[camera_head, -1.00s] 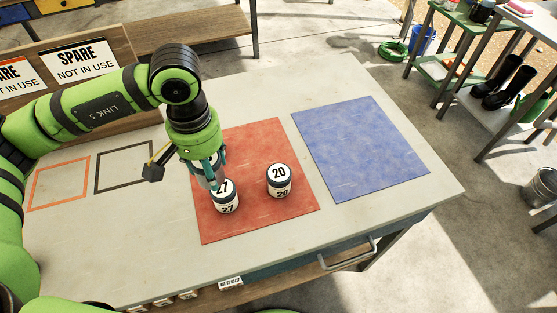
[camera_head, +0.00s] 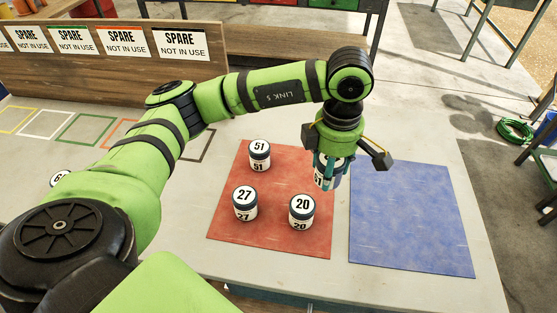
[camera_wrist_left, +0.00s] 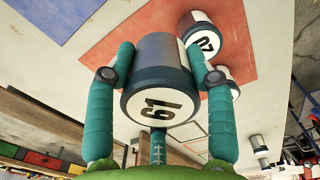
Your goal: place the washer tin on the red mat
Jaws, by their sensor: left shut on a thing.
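My left gripper (camera_head: 328,172) is shut on a dark-and-white numbered tin (camera_wrist_left: 155,80), held above the right edge of the red mat (camera_head: 275,245), close to the blue mat. The held tin's number looks like 61 in the wrist view, but its orientation is uncertain. Tins 51 (camera_head: 260,155), 27 (camera_head: 245,204) and 20 (camera_head: 301,211) stand upright on the red mat. No label names the washer tin. My right gripper is out of view.
The blue mat (camera_head: 410,220) is empty. Another tin (camera_head: 60,178) is partly hidden behind my left arm at the left. Coloured outlined squares (camera_head: 85,130) and SPARE signs (camera_head: 182,43) line the back left. Bare red shows between tin 20 and the right edge.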

